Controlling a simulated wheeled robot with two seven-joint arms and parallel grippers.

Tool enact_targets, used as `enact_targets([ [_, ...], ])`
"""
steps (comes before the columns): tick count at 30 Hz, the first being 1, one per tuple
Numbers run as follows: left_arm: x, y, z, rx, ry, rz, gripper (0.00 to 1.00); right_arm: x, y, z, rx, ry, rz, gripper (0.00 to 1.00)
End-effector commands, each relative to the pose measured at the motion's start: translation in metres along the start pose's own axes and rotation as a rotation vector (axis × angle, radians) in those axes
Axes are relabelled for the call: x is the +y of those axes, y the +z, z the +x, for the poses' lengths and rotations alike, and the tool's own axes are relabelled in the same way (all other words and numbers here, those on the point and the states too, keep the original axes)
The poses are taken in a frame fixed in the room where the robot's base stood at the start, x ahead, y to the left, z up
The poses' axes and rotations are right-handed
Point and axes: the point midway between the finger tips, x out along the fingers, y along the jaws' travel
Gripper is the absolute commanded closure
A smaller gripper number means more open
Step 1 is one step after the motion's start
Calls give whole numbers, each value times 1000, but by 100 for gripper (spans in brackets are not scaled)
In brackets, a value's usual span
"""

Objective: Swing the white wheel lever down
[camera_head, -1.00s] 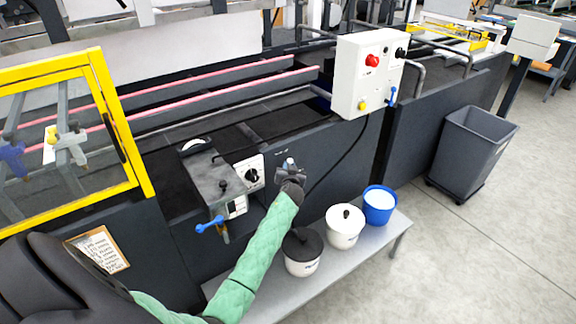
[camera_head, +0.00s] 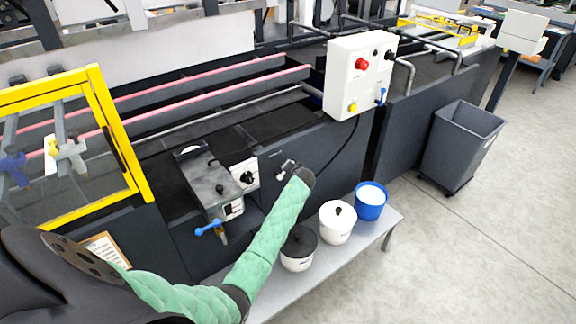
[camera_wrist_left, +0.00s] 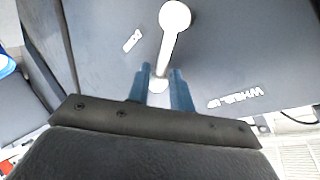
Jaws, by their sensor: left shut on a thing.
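The white wheel lever (camera_wrist_left: 169,42) shows in the left wrist view, with its round hub at the top and its arm running down between my fingers. My left gripper (camera_wrist_left: 160,73) has its two blue fingers on either side of the lever's lower end, shut on it. A "WHEEL UP" label (camera_wrist_left: 232,98) is on the dark panel to the right of the lever, and a smaller label is at upper left, too blurred to read. In the head view the lever (camera_head: 286,166) is small on the machine's dark side panel, with my left gripper (camera_head: 294,172) at it. My right gripper is not in view.
A glue unit with a blue-handled valve (camera_head: 208,228) is left of the lever. A white control box (camera_head: 358,75) is above right. Below, a grey shelf (camera_head: 377,232) carries a black-lidded pot (camera_head: 298,262), a white-lidded pot (camera_head: 337,230) and a blue pot (camera_head: 371,208). A grey bin (camera_head: 455,155) stands right.

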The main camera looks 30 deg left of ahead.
Motion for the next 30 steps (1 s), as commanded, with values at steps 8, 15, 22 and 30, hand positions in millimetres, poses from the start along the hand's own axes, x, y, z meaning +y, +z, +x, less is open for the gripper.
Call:
enact_targets([
  [8,11,-6,9,-132,-1,201,100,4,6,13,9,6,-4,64],
  [15,20,-4,14,-219,-2,331,100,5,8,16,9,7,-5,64],
  [22,24,-3,17,-265,-2,404,100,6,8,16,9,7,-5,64],
  [30,26,-2,18,-282,-3,429,100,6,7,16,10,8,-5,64],
])
